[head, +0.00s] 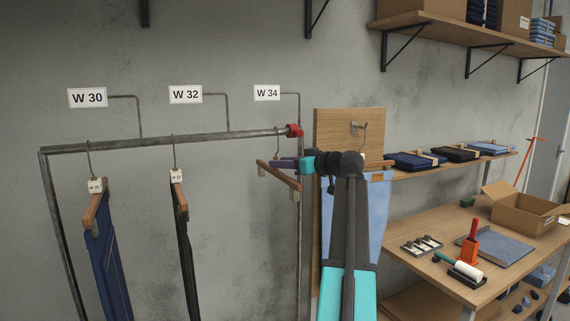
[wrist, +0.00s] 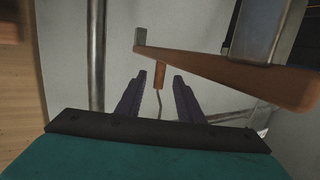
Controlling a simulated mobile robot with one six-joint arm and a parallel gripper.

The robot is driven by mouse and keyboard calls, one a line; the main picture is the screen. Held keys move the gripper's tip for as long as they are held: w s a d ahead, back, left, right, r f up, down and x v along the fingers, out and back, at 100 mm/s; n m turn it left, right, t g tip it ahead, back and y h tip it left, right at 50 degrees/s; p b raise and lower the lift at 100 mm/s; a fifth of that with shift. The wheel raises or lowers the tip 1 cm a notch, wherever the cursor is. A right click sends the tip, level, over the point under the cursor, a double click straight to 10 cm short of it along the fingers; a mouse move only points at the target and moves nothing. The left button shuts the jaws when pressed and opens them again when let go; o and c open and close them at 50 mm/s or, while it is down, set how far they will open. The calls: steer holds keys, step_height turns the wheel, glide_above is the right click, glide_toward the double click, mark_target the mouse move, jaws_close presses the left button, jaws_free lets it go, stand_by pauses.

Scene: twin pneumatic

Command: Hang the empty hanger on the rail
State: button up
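The empty hanger (head: 281,176) is a brown wooden bar with metal clips and a thin wire hook. In the head view it is upright just below the right end of the grey rail (head: 220,137), near the red end cap. Its hook top reaches about rail height; I cannot tell whether it rests on the rail. My gripper (head: 284,163) is beside its neck. In the wrist view the two dark purple fingers of my gripper (wrist: 160,75) stand apart, with the neck and wire between them and gaps showing on both sides. The hanger's bar (wrist: 225,72) lies beyond the fingertips.
Dark blue trousers (head: 108,255) and black trousers (head: 187,255) hang on the rail at left, under signs W 30 and W 32. Sign W 34 (head: 267,93) is above the rail's right end. Right of it are a wooden board (head: 330,130) with a peg, light blue jeans, and a cluttered workbench (head: 415,258).

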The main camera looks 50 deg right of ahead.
steer(key=shift+s, duration=0.1)
steer(key=s+r+b, duration=0.2)
steer(key=s+b, duration=0.1)
steer(key=s, duration=1)
steer(key=shift+s+d, duration=0.2)
steer(key=shift+s, duration=0.05)
stand_by(0.6)
